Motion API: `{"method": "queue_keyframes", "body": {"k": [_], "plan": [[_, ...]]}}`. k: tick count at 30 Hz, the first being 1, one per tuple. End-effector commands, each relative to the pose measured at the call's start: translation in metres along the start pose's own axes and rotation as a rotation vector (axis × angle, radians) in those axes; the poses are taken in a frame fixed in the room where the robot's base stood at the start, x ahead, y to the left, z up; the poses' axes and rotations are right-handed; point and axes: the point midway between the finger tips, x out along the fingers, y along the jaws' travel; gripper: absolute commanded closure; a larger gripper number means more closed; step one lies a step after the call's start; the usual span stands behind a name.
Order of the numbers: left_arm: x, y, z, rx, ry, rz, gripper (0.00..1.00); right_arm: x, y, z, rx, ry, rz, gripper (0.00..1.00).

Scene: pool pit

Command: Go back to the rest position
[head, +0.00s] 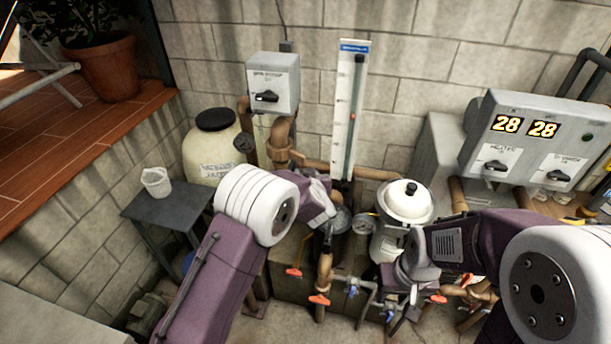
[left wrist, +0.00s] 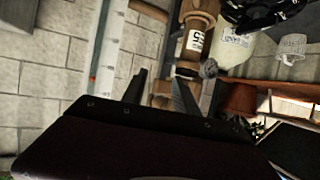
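My left arm comes in from the left and its wrist reaches in front of the pipes below the flow gauge. In the left wrist view, the left gripper's (left wrist: 160,88) two dark fingers stand apart with nothing between them. In the head view, the fingers of this gripper are hard to pick out against the pipes. My right arm comes in from the right. My right gripper (head: 413,296) points down in front of the white-lidded filter pot (head: 407,203), near the lower pipes and valves. The gap between its fingers cannot be made out.
Pipes with red-handled valves (head: 319,300) stand close to both grippers. A grey switch box (head: 272,83), a tall gauge (head: 349,110) and a control panel reading 28 and 28 (head: 535,140) are behind. A cream barrel (head: 213,152) and a small table (head: 165,206) with a white cup stand left.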

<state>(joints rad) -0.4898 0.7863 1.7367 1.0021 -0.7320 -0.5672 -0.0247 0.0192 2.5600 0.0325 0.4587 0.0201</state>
Motion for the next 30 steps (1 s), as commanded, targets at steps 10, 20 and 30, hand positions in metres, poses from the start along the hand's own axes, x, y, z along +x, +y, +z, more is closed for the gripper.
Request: {"method": "queue_keyframes", "body": {"k": [10,20,30], "plan": [[0.000,0.000,-0.001,0.000,0.000,0.000,0.65,-0.001,0.000,0.000,0.000,0.000,0.000,0.64],[-0.082,-0.080,0.112,0.028,-0.505,0.224,0.65,0.051,0.001,0.005,0.000,0.000,0.000,0.64],[-0.231,-0.189,0.232,0.100,-1.023,0.125,0.65,0.073,0.001,0.008,0.000,0.000,0.000,0.64]]}}
